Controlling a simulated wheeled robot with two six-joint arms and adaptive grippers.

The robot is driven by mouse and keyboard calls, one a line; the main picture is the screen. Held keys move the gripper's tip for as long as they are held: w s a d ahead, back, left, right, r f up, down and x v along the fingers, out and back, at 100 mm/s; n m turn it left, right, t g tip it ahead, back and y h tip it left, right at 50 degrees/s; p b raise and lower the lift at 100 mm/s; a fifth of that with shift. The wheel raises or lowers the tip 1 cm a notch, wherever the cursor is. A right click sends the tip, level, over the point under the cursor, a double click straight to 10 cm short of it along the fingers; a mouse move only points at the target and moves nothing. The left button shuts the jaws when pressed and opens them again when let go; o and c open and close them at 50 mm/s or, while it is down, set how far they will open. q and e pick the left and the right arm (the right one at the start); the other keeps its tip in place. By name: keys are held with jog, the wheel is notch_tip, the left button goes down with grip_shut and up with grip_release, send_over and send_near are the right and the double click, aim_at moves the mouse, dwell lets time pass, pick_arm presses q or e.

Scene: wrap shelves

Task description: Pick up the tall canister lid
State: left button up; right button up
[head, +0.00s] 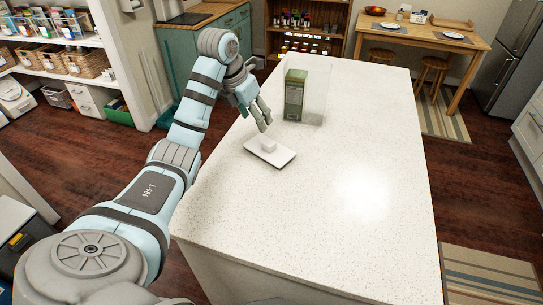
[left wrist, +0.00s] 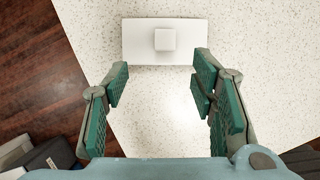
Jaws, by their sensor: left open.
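The tall canister lid (head: 284,158) is a white rectangular plate with a small block knob on top. It lies flat on the speckled white island top (head: 350,150), and it also shows at the top of the left wrist view (left wrist: 140,45). My left gripper (head: 263,118) is open and empty, just beyond and above the lid. In the left wrist view its spread green-padded fingers (left wrist: 162,75) have the knob ahead, roughly midway between them, not touching. A tall clear canister (head: 317,92) with a green box (head: 294,95) inside stands behind the lid. My right gripper is out of view.
The island top is clear to the right and in front of the lid. Pantry shelves with baskets (head: 85,62) stand at the left. A wooden dining table (head: 425,38) with stools is at the back right.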

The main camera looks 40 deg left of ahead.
pick_arm(q)
send_near(269, 142)
jog(key=f, duration=0.1)
jog(key=x, duration=0.7)
jog(key=shift+w+f, duration=0.2)
jog(key=shift+f, duration=0.15)
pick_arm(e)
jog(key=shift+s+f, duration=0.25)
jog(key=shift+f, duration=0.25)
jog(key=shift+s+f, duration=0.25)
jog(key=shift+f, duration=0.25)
pick_arm(q)
jog(key=shift+c, duration=0.6)
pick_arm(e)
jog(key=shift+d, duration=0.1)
pick_arm(q)
jog(key=c, duration=1)
grip_shut()
jog(key=shift+r, duration=0.1)
